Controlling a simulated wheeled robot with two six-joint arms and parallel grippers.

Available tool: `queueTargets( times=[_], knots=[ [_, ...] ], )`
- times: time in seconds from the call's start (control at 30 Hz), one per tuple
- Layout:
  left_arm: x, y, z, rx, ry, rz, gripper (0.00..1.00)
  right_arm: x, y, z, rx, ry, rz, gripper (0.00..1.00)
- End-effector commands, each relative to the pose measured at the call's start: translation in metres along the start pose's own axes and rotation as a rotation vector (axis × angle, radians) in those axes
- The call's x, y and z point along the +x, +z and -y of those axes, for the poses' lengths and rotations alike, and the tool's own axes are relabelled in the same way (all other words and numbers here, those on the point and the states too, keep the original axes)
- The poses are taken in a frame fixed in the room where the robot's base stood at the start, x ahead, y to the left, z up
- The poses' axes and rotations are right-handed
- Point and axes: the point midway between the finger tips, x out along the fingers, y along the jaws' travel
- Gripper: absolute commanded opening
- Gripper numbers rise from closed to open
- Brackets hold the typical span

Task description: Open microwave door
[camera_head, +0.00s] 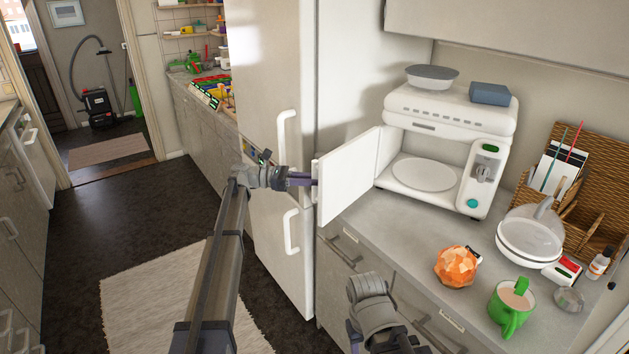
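The white microwave (448,108) stands on the counter against the wall. Its door (349,178) is swung wide open to the left, and the lit inside with a round turntable (424,174) shows. My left gripper (312,180) is at the door's free outer edge. Its fingers look closed on the door handle (315,168), though the fingertips are small and partly hidden. My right gripper (372,318) is low in front of the counter, apart from the microwave. Its fingers are not clearly visible.
A tall white fridge (275,95) stands left of the door. A grey bowl (432,76) and a blue box (490,94) sit on the microwave.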

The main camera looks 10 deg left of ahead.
Motion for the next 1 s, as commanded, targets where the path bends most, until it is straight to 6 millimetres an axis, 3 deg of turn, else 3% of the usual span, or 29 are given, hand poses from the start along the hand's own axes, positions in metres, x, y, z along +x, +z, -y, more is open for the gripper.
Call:
queueTargets(
  times=[0.07, 0.1, 0.33, 0.73, 1.0],
  knots=[
    [0.003, 0.001, -0.002, 0.0, 0.003, 0.002, 0.0, 0.0, 0.0, 0.0, 0.0, 0.0, 0.0, 0.5],
    [0.003, 0.001, -0.002, 0.0, 0.002, 0.002, 0.27, 0.0, 0.0, 0.0, 0.0, 0.0, 0.0, 0.5],
    [0.002, 0.001, -0.002, 0.0, 0.002, 0.001, 0.53, 0.0, 0.0, 0.0, 0.0, 0.0, 0.0, 0.5],
    [-0.004, 0.0, -0.001, 0.0, 0.002, 0.001, 0.55, 0.0, 0.0, 0.0, 0.0, 0.0, 0.0, 0.5],
    [-0.039, 0.001, -0.003, 0.0, 0.004, 0.001, 0.55, 0.0, 0.0, 0.0, 0.0, 0.0, 0.0, 0.5]
  ],
)
